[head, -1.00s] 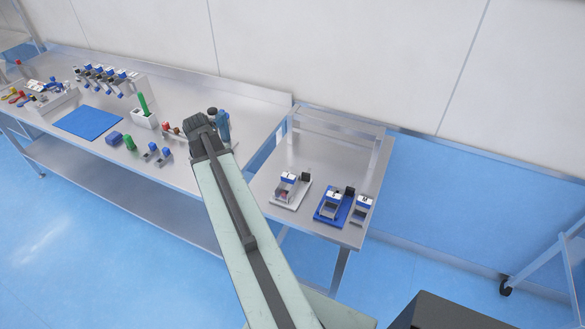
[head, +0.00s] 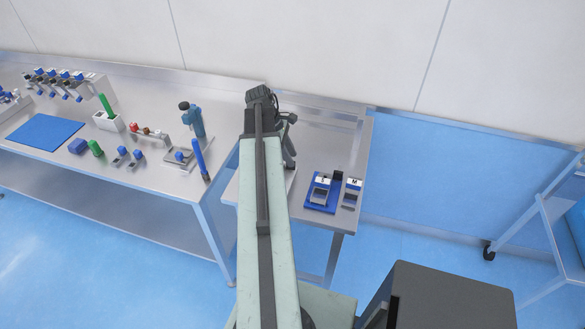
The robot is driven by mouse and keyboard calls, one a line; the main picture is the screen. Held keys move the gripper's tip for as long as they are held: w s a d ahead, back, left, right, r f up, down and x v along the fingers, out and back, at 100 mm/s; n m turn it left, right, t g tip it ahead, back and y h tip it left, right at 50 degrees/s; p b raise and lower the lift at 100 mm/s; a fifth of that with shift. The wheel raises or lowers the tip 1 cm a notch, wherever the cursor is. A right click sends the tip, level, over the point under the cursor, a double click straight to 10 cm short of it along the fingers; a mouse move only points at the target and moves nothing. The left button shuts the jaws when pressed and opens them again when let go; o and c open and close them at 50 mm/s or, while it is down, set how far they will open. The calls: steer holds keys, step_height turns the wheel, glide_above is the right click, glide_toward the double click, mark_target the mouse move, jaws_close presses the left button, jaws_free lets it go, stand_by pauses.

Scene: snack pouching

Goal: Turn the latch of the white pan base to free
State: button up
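The white pan base stands on the small steel side table (head: 345,150), and my arm now hides nearly all of it. Only a pale sliver, apparently its right edge (head: 292,182), shows beside the arm, and its latch cannot be seen. My gripper (head: 289,163) points down at the end of the arm, over or just behind the hidden base. Its fingers are dark, small and partly covered by the arm, so I cannot tell whether they are open or touching anything.
Right of the arm stand a blue base (head: 315,208) with a white-topped unit and a grey unit (head: 351,194) labelled M. The long steel bench (head: 150,185) at left holds a blue mat (head: 45,134), a blue upright tool (head: 195,120) and several small items.

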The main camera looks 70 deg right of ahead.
steer(key=b+x, duration=0.2)
steer(key=x, duration=0.2)
steer(key=shift+w, duration=0.1)
steer(key=shift+r, duration=0.15)
jaws_close()
steer(key=shift+a+m+y, duration=0.1)
steer(key=shift+m+y, duration=0.2)
steer(key=shift+m, duration=0.5)
jaws_free()
